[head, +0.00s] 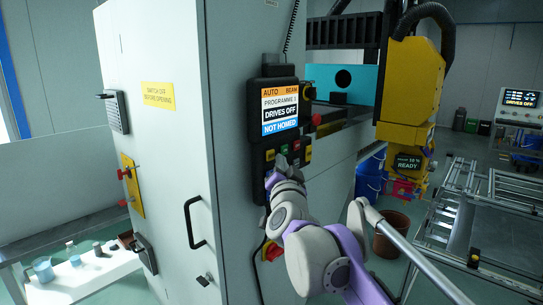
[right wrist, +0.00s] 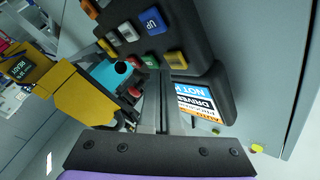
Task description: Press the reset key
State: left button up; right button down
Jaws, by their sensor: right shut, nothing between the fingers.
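The control pendant (head: 284,120) hangs on the grey cabinet. Its screen (head: 280,110) reads AUTO, BEAM, PROGRAMME, DRIVES OFF and NOT HOMED. Below the screen is a keypad with coloured keys. Contact cannot be told. My left gripper is out of view.
The cabinet has a black handle (head: 193,222) and a yellow warning label (head: 158,96). A yellow machine head (head: 408,90) stands to the right, showing READY. A blue bucket (head: 369,180) and a brown bin (head: 391,235) are on the floor behind my arm.

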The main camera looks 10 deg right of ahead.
jog(key=shift+s+d+p, duration=0.25)
jog(key=shift+s+d, duration=0.55)
jog(key=shift+s, duration=0.2)
jog(key=shift+s+d+p, duration=0.25)
jog(key=shift+s+d, duration=0.5)
jog(key=shift+s, duration=0.2)
jog(key=s+f+n+g+y+p, duration=0.2)
jog(key=s+f+n+g+p, duration=0.3)
jog(key=s+f+g, duration=0.9)
jog(key=s+f+n, duration=0.3)
jog(key=s+f, duration=1.6)
jog(key=f, duration=0.4)
jog(key=shift+s+n, duration=0.2)
jog(key=shift+n, duration=0.2)
